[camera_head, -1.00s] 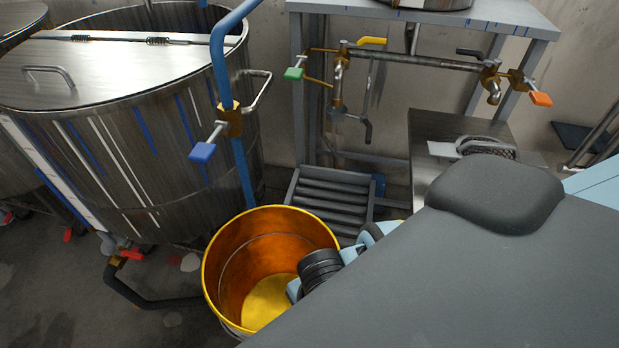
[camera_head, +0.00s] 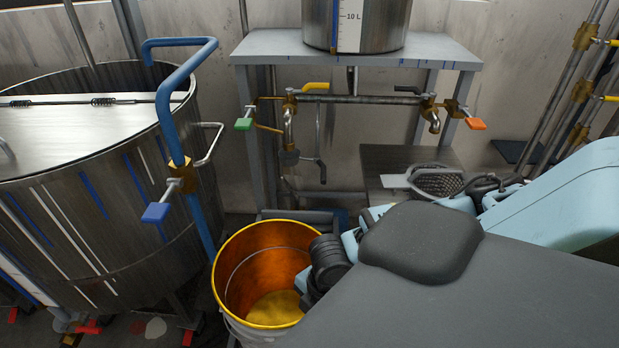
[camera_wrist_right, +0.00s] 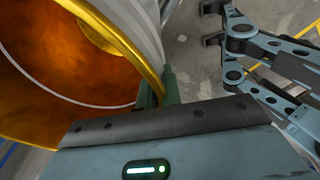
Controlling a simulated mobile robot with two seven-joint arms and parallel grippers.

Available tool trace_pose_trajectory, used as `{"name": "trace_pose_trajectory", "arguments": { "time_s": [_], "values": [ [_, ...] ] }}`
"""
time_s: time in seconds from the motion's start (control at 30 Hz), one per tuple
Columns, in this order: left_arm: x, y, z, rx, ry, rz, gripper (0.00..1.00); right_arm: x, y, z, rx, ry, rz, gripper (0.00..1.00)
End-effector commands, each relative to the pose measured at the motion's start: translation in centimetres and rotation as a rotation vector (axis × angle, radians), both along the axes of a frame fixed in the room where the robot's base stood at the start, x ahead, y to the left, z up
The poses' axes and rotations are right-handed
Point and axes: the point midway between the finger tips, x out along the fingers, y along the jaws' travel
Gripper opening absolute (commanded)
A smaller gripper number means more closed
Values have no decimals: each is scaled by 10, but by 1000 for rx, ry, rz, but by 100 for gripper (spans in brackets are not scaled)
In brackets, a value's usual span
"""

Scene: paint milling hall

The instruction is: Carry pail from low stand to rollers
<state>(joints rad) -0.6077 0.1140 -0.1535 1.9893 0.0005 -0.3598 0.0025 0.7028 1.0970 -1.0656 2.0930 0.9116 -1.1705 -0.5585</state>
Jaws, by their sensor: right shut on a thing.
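The pail (camera_head: 262,262) has a yellow rim and an orange inside with yellow at the bottom. It is low in the middle of the head view, upright or nearly so. My right gripper (camera_wrist_right: 158,88) is shut on its rim in the right wrist view, where the pail (camera_wrist_right: 60,70) fills the upper left. The head view hides the fingertips behind my right arm. The rollers' dark frame (camera_head: 300,215) shows just beyond the pail, which hides most of it. My left gripper (camera_wrist_right: 212,24) seems to be the open, empty linkage at the right wrist view's upper right.
A large steel vat (camera_head: 100,215) with a blue pipe (camera_head: 187,150) stands close left of the pail. A grey table (camera_head: 270,48) with a steel pot (camera_head: 357,25) and valves below is behind. A strainer (camera_head: 437,181) lies on a dark metal top (camera_head: 395,160) to the right.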

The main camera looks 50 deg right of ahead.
Motion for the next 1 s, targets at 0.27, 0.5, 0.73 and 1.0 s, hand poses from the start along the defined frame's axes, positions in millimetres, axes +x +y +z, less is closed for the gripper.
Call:
{"name": "trace_pose_trajectory", "arguments": {
  "time_s": [0.27,0.5,0.73,1.0],
  "values": [
    [0,0,0,1,0,1,36,5,-3,3,2,-12,1,0],
    [0,0,0,1,0,1,36,8,-12,-5,3,-11,0,0],
    [-1,0,-1,1,3,0,36,8,-12,-23,2,-11,0,0],
    [-1,0,-2,1,3,0,36,8,-12,-33,3,-13,1,0]
  ]
}}
